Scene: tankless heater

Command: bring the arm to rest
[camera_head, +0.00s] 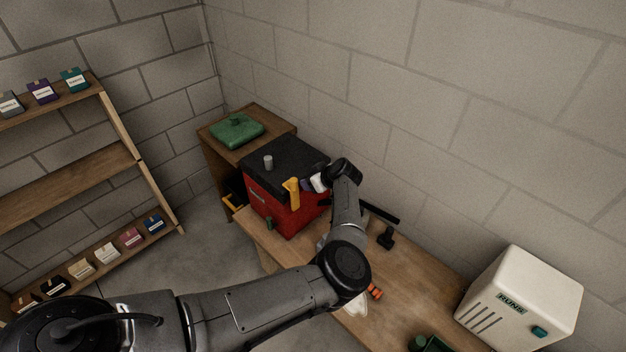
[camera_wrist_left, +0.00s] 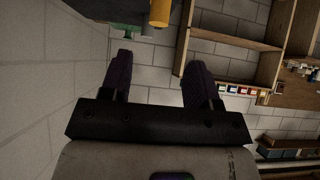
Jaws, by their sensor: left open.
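My left arm comes in from the lower left in the head view and reaches over the workbench. Its gripper (camera_head: 308,184) is beside the right part of a red box with a black top (camera_head: 270,203), close to a yellow handle-like part (camera_head: 292,192). Whether it touches the box cannot be told. In the left wrist view the two dark fingers of the gripper (camera_wrist_left: 158,62) are apart, with nothing between them. The yellow part (camera_wrist_left: 160,12) shows beyond the fingers at the top edge. My right gripper is not in view.
The wooden workbench (camera_head: 410,290) carries a black tool (camera_head: 386,238), orange pieces (camera_head: 375,291) and a white heater-like unit (camera_head: 520,300). A green case (camera_head: 237,131) lies on a wooden cabinet behind the red box. Shelves (camera_head: 65,190) with small boxes stand left. The floor between is clear.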

